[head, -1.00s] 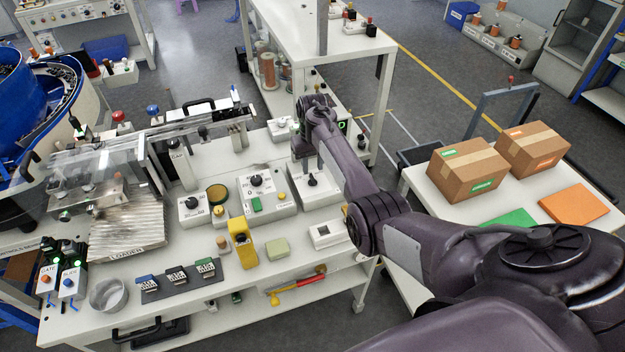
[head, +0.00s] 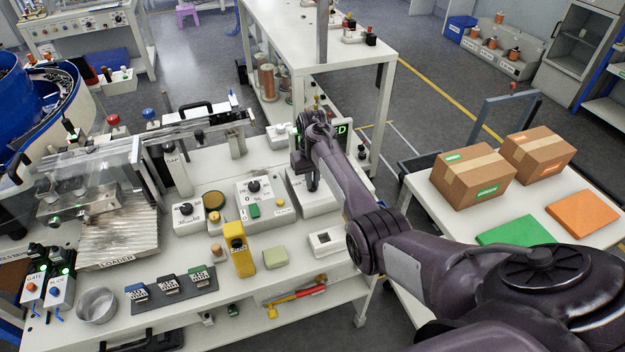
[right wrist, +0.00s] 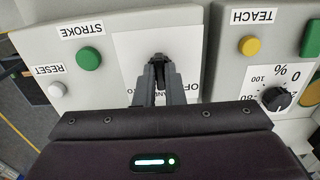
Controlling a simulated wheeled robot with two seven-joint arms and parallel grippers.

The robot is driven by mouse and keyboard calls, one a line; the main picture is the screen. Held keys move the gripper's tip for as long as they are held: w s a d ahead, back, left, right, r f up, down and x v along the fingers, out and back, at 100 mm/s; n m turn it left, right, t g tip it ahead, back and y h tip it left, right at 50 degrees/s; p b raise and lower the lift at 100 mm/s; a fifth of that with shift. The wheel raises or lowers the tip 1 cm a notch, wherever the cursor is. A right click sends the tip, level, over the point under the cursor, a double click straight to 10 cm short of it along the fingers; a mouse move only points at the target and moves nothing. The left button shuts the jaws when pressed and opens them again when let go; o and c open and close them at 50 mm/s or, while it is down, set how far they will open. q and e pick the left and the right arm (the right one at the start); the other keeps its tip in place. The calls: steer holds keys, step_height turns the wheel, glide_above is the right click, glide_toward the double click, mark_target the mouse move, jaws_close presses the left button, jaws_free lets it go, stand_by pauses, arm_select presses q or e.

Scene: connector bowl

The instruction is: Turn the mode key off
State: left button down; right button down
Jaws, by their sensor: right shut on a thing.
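The mode key (right wrist: 158,60) is a small dark knob on a white plate (right wrist: 190,50) in the right wrist view. Lettering that seems to read OFF shows to the right of the fingers, and other words on the plate are partly covered. My right gripper (right wrist: 158,78) is shut on the key, with its fingers on either side of it. In the head view my right gripper (head: 313,186) reaches down to the white switch box (head: 322,202), and my arm hides much of that box. The key's exact angle is hard to tell. My left gripper is not in view.
Close by in the right wrist view are a green STROKE button (right wrist: 89,58), a white RESET button (right wrist: 57,90), a yellow TEACH button (right wrist: 250,45) and a percent dial (right wrist: 277,98). A yellow block-like device (head: 238,252) stands at the bench front.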

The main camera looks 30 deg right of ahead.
steer(key=shift+n, duration=0.3)
steer(key=shift+r+n+p, duration=0.1)
steer(key=shift+n+p, duration=0.4)
steer(key=shift+p, duration=0.05)
steer(key=shift+n+p, duration=0.55)
steer(key=shift+n, duration=0.65)
steer(key=n+p, duration=0.1)
steer(key=n, duration=0.3)
steer(key=shift+n, duration=0.4)
steer(key=c, duration=1.5)
jaws_free()
steer(key=shift+r, duration=3.8)
